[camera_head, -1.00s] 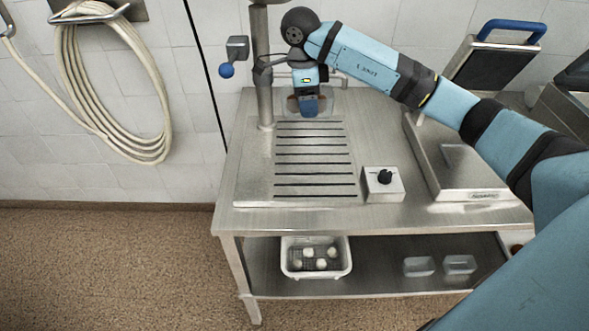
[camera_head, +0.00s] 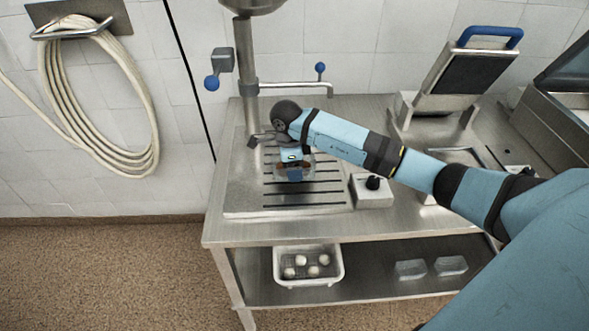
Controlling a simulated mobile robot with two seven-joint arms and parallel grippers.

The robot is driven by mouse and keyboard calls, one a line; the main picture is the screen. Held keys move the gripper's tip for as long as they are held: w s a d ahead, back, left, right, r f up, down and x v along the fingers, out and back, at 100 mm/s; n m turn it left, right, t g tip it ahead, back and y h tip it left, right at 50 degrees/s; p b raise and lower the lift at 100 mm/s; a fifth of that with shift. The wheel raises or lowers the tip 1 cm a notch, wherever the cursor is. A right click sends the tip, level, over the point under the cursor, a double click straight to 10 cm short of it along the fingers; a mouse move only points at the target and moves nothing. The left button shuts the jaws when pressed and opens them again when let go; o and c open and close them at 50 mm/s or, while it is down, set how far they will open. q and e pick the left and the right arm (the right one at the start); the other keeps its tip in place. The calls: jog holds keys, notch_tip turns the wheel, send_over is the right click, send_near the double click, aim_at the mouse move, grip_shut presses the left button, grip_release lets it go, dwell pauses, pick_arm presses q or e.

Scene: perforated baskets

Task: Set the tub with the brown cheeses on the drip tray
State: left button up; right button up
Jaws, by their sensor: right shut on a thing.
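My right gripper (camera_head: 293,172) points down over the drip tray and is shut on a clear tub. The tub (camera_head: 307,174) shows brown contents at its sides, mostly hidden by the gripper. The drip tray (camera_head: 315,199) is a slotted steel plate set in the counter. The tub is over the slots near the tray's middle; I cannot tell whether it touches them. My left gripper is not in view.
A tap post (camera_head: 246,85) with a horizontal spout stands behind the tray. A control box (camera_head: 372,196) with a black knob sits right of it. A white basket (camera_head: 310,280) with several white balls and two small clear tubs (camera_head: 411,270) are on the lower shelf.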

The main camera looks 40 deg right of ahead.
jog(key=shift+f, duration=0.95)
jog(key=shift+f, duration=0.2)
jog(key=o, duration=0.9)
jog(key=shift+r, duration=0.15)
